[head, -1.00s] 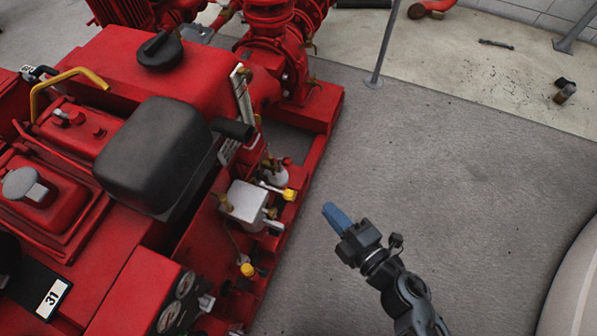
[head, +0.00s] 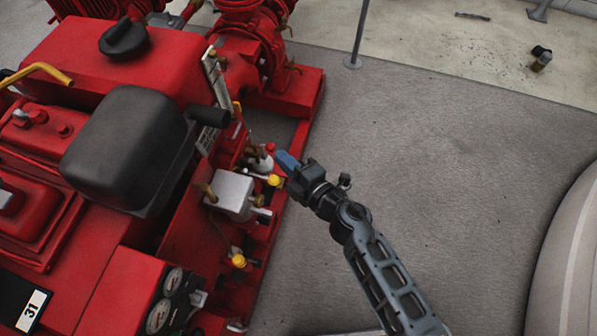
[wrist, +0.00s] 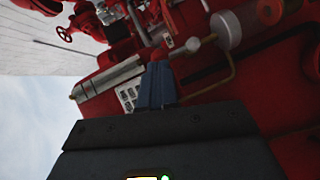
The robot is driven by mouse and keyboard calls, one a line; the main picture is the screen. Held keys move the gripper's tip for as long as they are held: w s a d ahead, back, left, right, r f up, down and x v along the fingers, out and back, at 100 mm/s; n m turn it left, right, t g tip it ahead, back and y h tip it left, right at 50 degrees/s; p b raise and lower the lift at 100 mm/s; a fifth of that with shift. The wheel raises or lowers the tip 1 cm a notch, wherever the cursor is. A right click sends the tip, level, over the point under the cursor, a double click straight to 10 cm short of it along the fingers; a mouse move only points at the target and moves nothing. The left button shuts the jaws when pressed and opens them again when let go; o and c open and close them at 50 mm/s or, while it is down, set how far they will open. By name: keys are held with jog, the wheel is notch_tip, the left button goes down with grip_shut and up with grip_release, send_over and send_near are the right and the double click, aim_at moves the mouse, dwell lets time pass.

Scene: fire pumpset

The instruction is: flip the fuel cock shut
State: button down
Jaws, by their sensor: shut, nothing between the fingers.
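The fuel cock is not clearly distinguishable among the small fittings on the side of the red engine. These include a silver block (head: 233,191), a yellow knob (head: 274,180) and a small red cap (head: 270,147) above a pale bowl. My gripper (head: 284,160) has its blue fingers closed together and empty, close to the right of the red cap and yellow knob. Whether it touches them I cannot tell. In the wrist view the closed fingers (wrist: 157,84) point toward a small pale-tipped fitting (wrist: 193,43) beside a grey cylinder (wrist: 228,28).
A black muffler-like box (head: 128,147) sits on the engine. A second yellow knob (head: 238,261) is lower on its side. A thin brass pipe (wrist: 228,72) bends near the fingers in the wrist view. Grey floor (head: 420,150) to the right is open.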

jog(key=shift+w+a+f, duration=0.1)
jog(key=shift+w+a, duration=0.3)
jog(key=shift+w, duration=0.1)
jog(key=shift+w+r+g+p, duration=0.15)
jog(key=shift+r+g+p, duration=0.15)
jog(key=shift+p, duration=0.45)
